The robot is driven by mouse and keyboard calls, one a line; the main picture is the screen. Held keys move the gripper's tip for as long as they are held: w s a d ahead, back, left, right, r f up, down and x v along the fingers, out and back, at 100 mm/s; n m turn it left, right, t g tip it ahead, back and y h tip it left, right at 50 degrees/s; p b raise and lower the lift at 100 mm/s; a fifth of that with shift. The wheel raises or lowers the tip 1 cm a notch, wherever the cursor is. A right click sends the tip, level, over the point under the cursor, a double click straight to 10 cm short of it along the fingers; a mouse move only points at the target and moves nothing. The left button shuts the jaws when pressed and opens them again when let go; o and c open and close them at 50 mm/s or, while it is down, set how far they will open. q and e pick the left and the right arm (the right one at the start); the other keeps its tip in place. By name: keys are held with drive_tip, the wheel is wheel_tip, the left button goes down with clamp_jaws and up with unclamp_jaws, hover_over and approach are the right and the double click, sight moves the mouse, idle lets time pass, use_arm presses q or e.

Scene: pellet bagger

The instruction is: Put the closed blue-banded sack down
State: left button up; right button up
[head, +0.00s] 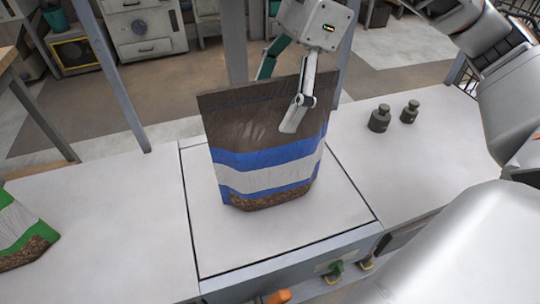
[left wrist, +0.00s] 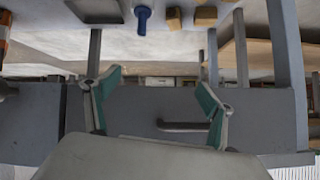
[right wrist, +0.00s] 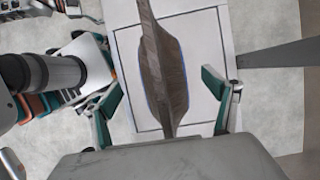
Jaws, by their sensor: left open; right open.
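The closed blue-banded sack (head: 265,150) stands upright on the square plate (head: 330,215) set in the white bench top. It is brown with blue and white bands, and pellets show at its bottom. In the right wrist view the sack (right wrist: 163,75) appears edge-on from above. My right gripper (head: 285,95) is at the sack's top edge, with one finger in front and one behind. Its fingers (right wrist: 165,110) are spread wide on either side of the sack, apart from it. My left gripper (left wrist: 155,100) is open and empty, facing a grey panel; the head view does not show it.
A green-banded sack (head: 22,230) is at the bench's left edge. Two dark weights (head: 379,118) stand right of the plate. Grey posts (head: 112,75) rise behind the bench. A green knob (head: 336,268) and an orange one (head: 279,297) are on the front.

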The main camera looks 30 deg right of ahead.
sight(264, 118)
drive_tip(key=b+x, duration=0.1)
drive_tip(key=x, duration=0.4)
drive_tip(key=shift+w+a+f+b, duration=0.2)
drive_tip(key=shift+f+b, duration=0.1)
drive_tip(key=shift+f, duration=0.05)
drive_tip(key=shift+r, duration=0.15)
drive_tip(key=c, duration=2.2)
